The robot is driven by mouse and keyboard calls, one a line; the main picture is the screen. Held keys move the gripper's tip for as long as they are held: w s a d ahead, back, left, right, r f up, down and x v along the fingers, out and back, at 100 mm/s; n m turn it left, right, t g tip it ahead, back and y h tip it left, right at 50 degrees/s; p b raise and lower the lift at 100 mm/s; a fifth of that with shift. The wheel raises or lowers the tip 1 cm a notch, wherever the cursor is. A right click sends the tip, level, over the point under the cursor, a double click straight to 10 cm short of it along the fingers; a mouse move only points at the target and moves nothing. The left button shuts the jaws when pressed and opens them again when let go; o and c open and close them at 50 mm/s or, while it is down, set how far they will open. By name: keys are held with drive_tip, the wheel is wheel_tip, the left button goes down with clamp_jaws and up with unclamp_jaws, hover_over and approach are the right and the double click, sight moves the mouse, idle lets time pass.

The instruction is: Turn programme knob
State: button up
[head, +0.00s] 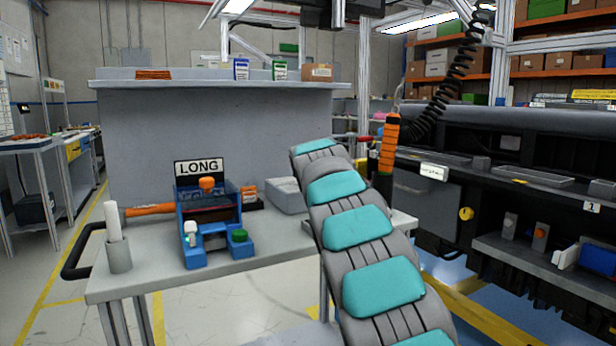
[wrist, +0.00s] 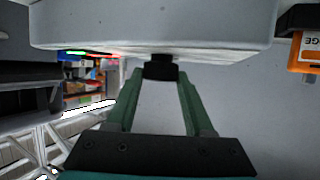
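In the wrist view a small black knob-like part (wrist: 160,68) sits at the lower edge of a pale grey body (wrist: 150,25). My gripper (wrist: 160,72) has its two green fingers apart, one on each side of this part. The tips lie close to its sides; I cannot tell whether they touch. In the head view my arm hides the gripper. A blue unit (head: 208,258) with a "LONG" sign (head: 199,167) stands on the bench, with an orange knob (head: 207,184), a white knob (head: 190,228) and a green button (head: 239,236). Which knob is the programme knob is unclear.
The grey bench (head: 150,282) carries a cup with a white stick (head: 119,256) at left and a grey box (head: 287,194). A dark dashboard (head: 480,150) with a yellow knob (head: 466,213) is at right. An orange label (wrist: 306,50) is at the wrist view's right.

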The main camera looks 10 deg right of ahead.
drive_tip(key=o, duration=0.4)
drive_tip(key=shift+c, duration=0.2)
drive_tip(key=b+v, duration=0.1)
drive_tip(key=v, duration=0.6)
drive_tip(key=shift+s, duration=0.4)
